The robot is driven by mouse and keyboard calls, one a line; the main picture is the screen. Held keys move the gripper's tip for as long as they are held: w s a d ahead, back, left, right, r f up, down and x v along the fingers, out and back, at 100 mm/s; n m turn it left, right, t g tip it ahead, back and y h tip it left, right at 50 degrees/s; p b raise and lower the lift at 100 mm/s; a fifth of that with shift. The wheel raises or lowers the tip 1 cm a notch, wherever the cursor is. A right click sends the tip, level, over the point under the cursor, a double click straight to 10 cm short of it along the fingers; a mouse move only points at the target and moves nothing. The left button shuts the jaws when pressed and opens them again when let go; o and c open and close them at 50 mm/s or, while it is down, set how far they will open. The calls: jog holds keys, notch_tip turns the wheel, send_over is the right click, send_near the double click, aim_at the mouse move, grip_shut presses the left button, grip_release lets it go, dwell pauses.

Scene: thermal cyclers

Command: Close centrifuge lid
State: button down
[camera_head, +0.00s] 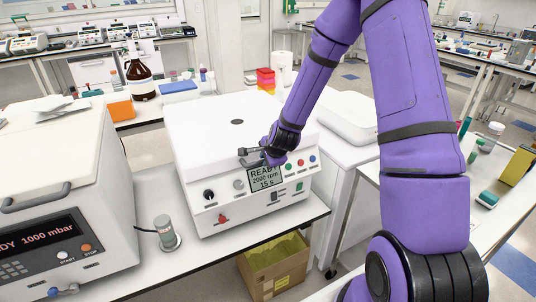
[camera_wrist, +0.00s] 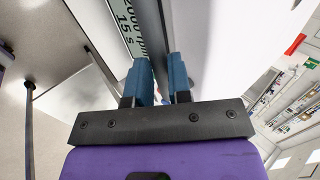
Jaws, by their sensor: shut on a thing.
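The white centrifuge (camera_head: 245,195) stands on the bench in the middle of the head view. Its flat white lid (camera_head: 215,115) lies down over the body and looks closed; a fine gap cannot be told. The front display (camera_head: 265,177) reads READY, 2000 rpm, 15 s. My gripper (camera_head: 262,155) is at the front edge of the lid, just above the display, by the dark lid handle (camera_head: 250,151). In the wrist view the blue fingers of my gripper (camera_wrist: 162,82) are close together on a thin grey bar, which appears to be the handle.
A white vacuum oven (camera_head: 60,190) stands at left. A small grey cylinder device (camera_head: 166,232) stands between it and the centrifuge. A brown bottle (camera_head: 139,75) and an orange box (camera_head: 121,110) are behind. An open cardboard box (camera_head: 275,265) sits below the bench.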

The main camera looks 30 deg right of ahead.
jog(key=shift+s+f, duration=0.25)
jog(key=shift+f, duration=0.5)
jog(key=shift+s+f, duration=0.2)
jog(key=shift+f, duration=0.55)
jog(key=c, duration=1.1)
grip_release()
jog(key=shift+d, duration=0.1)
jog(key=shift+o, duration=0.2)
jog(key=shift+r, duration=0.2)
jog(key=v, duration=1)
jog(key=shift+r, duration=0.4)
jog(key=shift+w, duration=0.15)
